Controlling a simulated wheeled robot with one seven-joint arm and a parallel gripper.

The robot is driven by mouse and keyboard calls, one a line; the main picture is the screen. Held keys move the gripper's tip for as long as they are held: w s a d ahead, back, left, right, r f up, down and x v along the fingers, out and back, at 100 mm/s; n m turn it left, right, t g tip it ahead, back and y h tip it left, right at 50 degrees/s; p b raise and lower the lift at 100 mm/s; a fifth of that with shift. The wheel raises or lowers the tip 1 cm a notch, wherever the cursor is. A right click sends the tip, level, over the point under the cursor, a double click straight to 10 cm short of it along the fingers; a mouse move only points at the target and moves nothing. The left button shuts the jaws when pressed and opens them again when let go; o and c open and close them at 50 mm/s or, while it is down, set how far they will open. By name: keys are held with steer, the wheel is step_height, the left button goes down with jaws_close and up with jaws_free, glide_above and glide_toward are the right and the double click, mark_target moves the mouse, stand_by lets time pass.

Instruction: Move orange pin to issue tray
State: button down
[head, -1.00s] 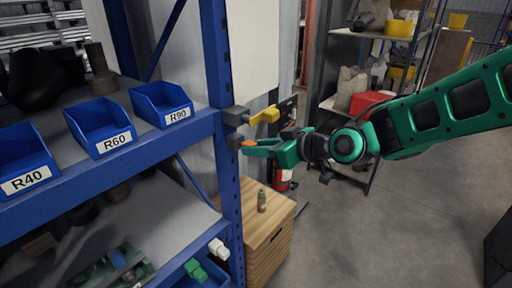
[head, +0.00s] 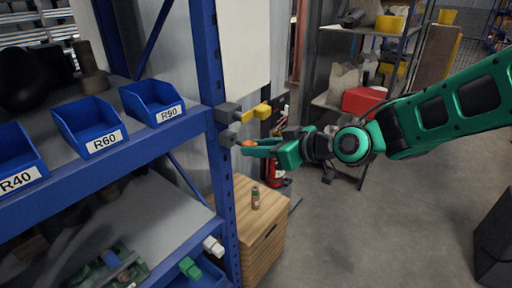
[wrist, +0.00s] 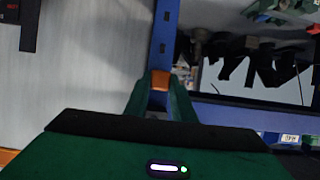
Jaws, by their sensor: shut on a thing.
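The orange pin (head: 247,144) is between the fingertips of my gripper (head: 250,147), beside the blue rack upright. My gripper is shut on it. In the wrist view the orange end of the pin (wrist: 160,80) shows between the green fingers (wrist: 160,92), in front of the blue upright. A grey block (head: 228,138) on the upright lies just left of the pin; I cannot tell whether the pin still touches it. The rest of the pin is hidden by the fingers. I cannot tell which container is the issue tray.
A yellow pin (head: 262,109) sticks out of a grey block just above my gripper. White (head: 213,246) and green (head: 190,268) pins project lower down. Blue bins (head: 89,126) line the shelf.

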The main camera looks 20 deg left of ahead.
steer(key=shift+d, duration=0.1)
steer(key=shift+s+d, duration=0.3)
steer(key=shift+d, duration=0.45)
steer(key=shift+s+d, duration=0.35)
steer(key=shift+d, duration=0.45)
steer(key=shift+s+d, duration=0.3)
steer(key=shift+d, duration=0.45)
